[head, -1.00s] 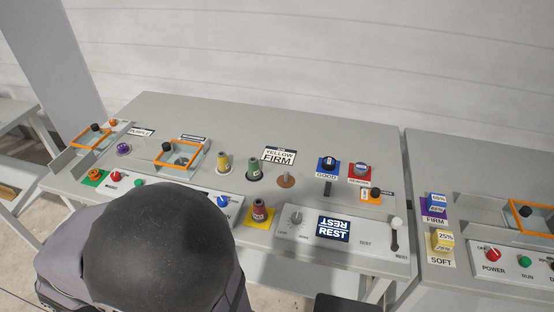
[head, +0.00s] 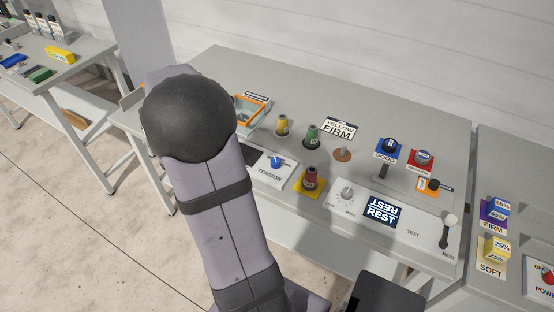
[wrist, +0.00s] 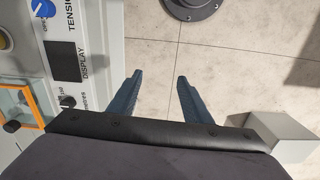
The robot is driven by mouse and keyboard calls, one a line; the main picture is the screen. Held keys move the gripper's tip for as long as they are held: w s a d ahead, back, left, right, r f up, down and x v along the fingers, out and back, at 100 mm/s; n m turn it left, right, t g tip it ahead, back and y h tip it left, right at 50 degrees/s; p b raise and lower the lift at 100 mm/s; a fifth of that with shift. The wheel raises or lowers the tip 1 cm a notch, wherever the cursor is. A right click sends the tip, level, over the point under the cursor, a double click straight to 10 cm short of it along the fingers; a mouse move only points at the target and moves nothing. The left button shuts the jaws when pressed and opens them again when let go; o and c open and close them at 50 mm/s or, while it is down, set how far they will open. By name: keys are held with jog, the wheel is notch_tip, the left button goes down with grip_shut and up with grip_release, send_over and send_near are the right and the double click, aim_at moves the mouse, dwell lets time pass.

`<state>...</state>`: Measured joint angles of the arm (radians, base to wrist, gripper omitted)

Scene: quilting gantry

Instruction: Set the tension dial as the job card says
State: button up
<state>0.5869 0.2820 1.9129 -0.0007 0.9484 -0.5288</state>
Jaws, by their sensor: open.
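The tension dial (head: 277,162) is a blue knob on a white panel labelled TENSION, just right of my arm in the head view. It also shows in the wrist view as a blue knob (wrist: 44,8) at the top left. The job card (head: 339,128) stands behind the spools and reads YELLOW FIRM. My gripper (wrist: 159,79) is open and empty in the wrist view, over bare floor to the right of the panel edge. It is apart from the dial. In the head view my arm hides the gripper and the panel's left part.
Yellow (head: 282,126) and green (head: 312,136) spools stand behind the dial. A red spool (head: 310,180) on a yellow pad stands to its right. A screen (head: 383,211) reads REST beside a lever (head: 448,230). An orange-rimmed tray (wrist: 20,106) adjoins the panel.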

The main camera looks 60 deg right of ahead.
jog(key=s+d, duration=0.2)
jog(key=d, duration=1)
jog(key=b, duration=0.1)
send_over(276, 160)
jog(key=shift+f+m, duration=0.3)
jog(key=shift+f, duration=0.6)
jog(key=shift+f+p, duration=0.65)
jog(key=shift+f, duration=3)
jog(key=shift+c, duration=0.7)
jog(key=c, duration=0.9)
